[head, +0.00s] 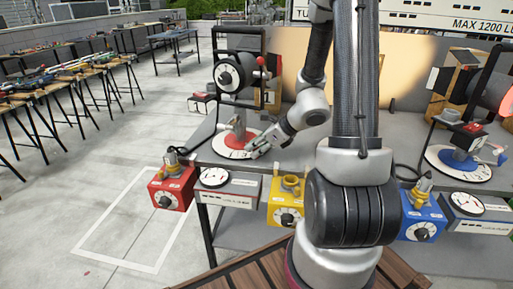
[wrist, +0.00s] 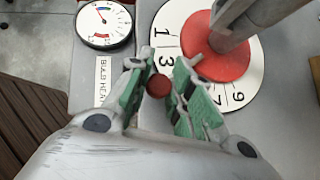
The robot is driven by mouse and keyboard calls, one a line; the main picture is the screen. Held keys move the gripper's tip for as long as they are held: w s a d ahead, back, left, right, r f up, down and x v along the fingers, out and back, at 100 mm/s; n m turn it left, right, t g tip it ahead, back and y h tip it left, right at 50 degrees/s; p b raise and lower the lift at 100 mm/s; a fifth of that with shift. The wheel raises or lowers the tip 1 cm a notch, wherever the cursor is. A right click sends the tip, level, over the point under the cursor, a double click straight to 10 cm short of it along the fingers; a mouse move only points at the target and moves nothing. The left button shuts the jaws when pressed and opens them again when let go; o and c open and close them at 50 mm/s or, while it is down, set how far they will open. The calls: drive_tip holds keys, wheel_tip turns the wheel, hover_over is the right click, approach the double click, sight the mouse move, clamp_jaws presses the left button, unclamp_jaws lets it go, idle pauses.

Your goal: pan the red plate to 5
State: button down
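The red plate (head: 238,138) is a round red disc on a white numbered dial (head: 222,150), under the lamp at centre left in the head view. It also shows in the wrist view (wrist: 215,62), with a grey post rising from it and 1, 3 and 9 readable on the dial (wrist: 168,22). In the head view, my gripper (head: 258,146) is at the plate's right edge and hides the knob.
A red box (head: 170,188), a gauge (head: 214,178) and a yellow box (head: 287,213) line the table's front edge. The lamp (head: 232,75) stands over the red plate. A blue plate (head: 457,160) is at the right.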

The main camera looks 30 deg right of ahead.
drive_tip(key=shift+w+d+n+g+y, duration=0.1)
drive_tip(key=shift+d+n+g+y, duration=0.3)
drive_tip(key=shift+d+n, duration=0.45)
drive_tip(key=shift+w+d+n+g+y, duration=0.1)
drive_tip(key=shift+d+n+g+y, duration=0.3)
drive_tip(key=shift+d+n, duration=0.45)
drive_tip(key=shift+d, duration=0.1)
drive_tip(key=c, duration=1.3)
unclamp_jaws()
drive_tip(key=shift+o, duration=0.2)
drive_tip(key=shift+s, duration=0.1)
drive_tip(key=v, duration=1.2)
